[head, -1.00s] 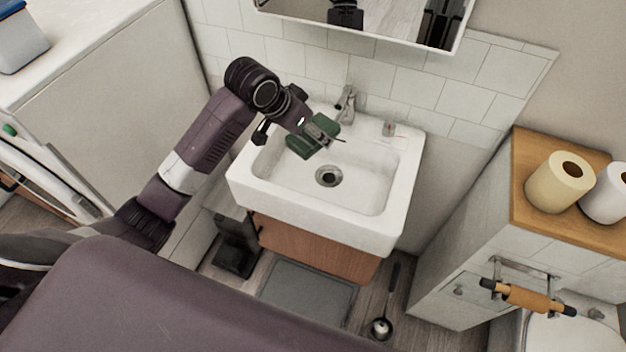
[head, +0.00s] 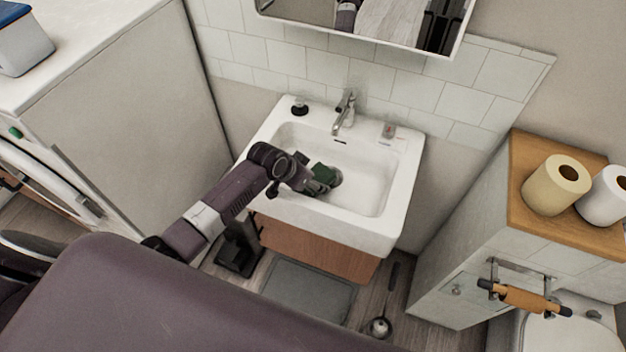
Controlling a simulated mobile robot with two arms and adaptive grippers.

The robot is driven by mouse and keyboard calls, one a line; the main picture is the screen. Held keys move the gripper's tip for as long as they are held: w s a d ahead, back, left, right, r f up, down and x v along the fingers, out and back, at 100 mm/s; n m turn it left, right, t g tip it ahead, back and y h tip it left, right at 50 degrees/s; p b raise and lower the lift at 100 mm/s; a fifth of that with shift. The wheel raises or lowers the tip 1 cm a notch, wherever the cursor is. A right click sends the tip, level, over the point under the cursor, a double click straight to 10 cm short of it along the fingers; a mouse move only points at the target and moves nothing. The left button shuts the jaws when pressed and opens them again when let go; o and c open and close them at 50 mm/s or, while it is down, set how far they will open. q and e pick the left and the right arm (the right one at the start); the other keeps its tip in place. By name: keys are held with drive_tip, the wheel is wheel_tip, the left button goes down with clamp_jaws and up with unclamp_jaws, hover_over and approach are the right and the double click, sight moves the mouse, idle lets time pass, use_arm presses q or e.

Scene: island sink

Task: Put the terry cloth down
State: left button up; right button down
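The green terry cloth (head: 325,174) is at the fingers of my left gripper (head: 317,183), low over the basin of the white sink (head: 385,222). The gripper looks shut on the cloth, though its fingertips are small and partly hidden. I cannot tell whether the cloth touches the basin floor. My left arm reaches in over the sink's front left edge. The drain is mostly hidden behind the gripper and cloth. My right gripper is not in view.
A tap (head: 344,112) stands at the sink's back edge, with a small dark stopper-like item (head: 299,106) on the back left corner. The right half of the basin is clear. A wooden-topped cabinet (head: 540,226) with paper rolls stands at right.

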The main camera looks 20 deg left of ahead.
use_arm(q)
drive_tip(key=shift+f, duration=0.25)
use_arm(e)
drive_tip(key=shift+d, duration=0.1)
use_arm(q)
drive_tip(key=shift+f, duration=0.15)
drive_tip(key=o, duration=1.1)
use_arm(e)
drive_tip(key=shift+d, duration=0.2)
use_arm(q)
drive_tip(key=shift+s+a+r, duration=0.15)
drive_tip(key=shift+s+r, duration=0.05)
drive_tip(key=shift+r, duration=0.35)
drive_tip(key=v, duration=1.1)
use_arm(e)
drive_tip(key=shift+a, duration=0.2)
